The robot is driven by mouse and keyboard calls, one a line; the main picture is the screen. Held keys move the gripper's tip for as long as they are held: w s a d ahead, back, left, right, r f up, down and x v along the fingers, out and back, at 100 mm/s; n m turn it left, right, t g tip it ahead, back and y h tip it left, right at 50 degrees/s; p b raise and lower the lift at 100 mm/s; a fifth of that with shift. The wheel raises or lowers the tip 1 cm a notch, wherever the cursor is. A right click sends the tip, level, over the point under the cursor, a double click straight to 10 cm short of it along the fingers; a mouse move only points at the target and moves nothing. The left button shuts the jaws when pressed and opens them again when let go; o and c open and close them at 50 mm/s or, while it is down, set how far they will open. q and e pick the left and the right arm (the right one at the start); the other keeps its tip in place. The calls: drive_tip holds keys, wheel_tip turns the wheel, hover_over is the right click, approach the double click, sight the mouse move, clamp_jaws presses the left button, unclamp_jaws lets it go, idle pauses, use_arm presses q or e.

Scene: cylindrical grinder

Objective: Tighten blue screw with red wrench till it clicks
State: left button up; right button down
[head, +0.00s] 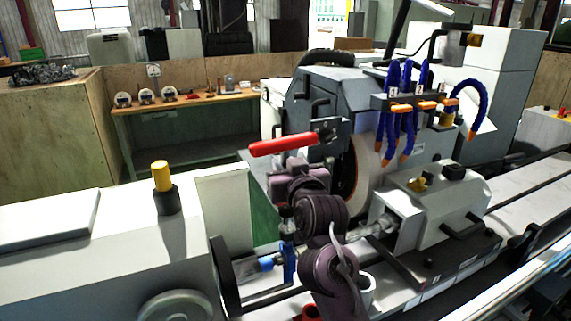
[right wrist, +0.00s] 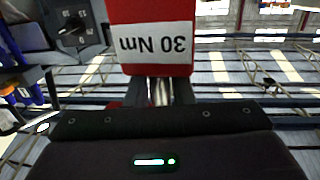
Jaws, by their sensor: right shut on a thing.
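The red wrench shows in the head view with its long red handle (head: 283,144) raised to the left above the machine bed. My right gripper (head: 297,172) is shut on it. In the right wrist view a red block of the wrench (right wrist: 150,40), with a white label reading "30 Nm", sits between the fingers of my right gripper (right wrist: 160,90). A blue part (head: 267,263), probably the blue screw, lies low on the bed, left of my right arm and apart from the wrench handle. Whether the wrench's working end touches anything is hidden. My left gripper is not in view.
The grinding wheel (head: 351,186) and its housing (head: 325,95) stand behind my right arm. Blue coolant hoses (head: 407,110) hang at the right, above a grey workhead (head: 435,210). A grey block with a yellow-topped knob (head: 161,176) stands at the left.

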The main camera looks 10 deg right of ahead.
use_arm(q)
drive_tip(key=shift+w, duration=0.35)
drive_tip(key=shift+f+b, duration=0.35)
drive_tip(key=shift+b, duration=0.05)
use_arm(e)
drive_tip(key=shift+f, duration=0.6)
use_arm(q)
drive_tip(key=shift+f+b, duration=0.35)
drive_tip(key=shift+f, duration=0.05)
use_arm(e)
drive_tip(key=shift+s+f, duration=0.1)
drive_tip(key=shift+f, duration=0.6)
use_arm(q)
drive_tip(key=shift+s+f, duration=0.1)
use_arm(e)
drive_tip(key=shift+f, duration=0.55)
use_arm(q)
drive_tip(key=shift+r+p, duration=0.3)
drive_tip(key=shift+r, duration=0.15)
use_arm(e)
drive_tip(key=shift+h, duration=0.3)
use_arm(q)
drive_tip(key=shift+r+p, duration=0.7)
use_arm(e)
drive_tip(key=shift+f+m+h, duration=0.1)
drive_tip(key=shift+m+h, duration=0.5)
